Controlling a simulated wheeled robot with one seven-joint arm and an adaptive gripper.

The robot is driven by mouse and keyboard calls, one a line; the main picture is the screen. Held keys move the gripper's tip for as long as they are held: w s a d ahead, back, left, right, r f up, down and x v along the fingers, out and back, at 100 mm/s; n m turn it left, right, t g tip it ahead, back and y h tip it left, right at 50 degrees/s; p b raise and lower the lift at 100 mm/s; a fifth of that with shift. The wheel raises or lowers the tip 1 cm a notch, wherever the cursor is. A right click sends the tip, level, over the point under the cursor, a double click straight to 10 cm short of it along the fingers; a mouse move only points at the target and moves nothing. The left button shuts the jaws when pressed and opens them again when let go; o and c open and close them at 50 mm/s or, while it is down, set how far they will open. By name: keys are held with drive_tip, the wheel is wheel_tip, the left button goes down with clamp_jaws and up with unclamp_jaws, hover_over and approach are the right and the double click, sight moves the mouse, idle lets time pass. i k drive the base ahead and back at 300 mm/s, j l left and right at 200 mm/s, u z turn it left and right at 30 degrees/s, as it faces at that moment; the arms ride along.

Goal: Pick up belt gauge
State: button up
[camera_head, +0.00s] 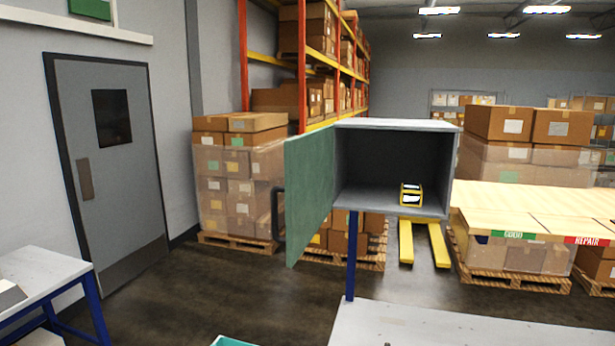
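A small yellow device with white and dark faces (411,194) sits inside an open grey cabinet (393,208), towards the right of its floor. It may be the belt gauge, but it is too small here to be certain. The cabinet's green door (308,195) is swung open to the left, with a dark handle (278,213) on it. My gripper does not show in this view.
The cabinet stands above a light worktable (440,328) on a blue post (352,255). A teal edge (232,342) shows at the bottom. Another table (45,275) is at the left. Boxed pallets (240,185) stand behind.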

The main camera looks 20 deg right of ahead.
sight(410, 194)
drive_tip(key=i+j+z, duration=0.3)
drive_tip(key=i, duration=0.15)
drive_tip(key=i+j+z, duration=0.3)
drive_tip(key=i+j, duration=0.15)
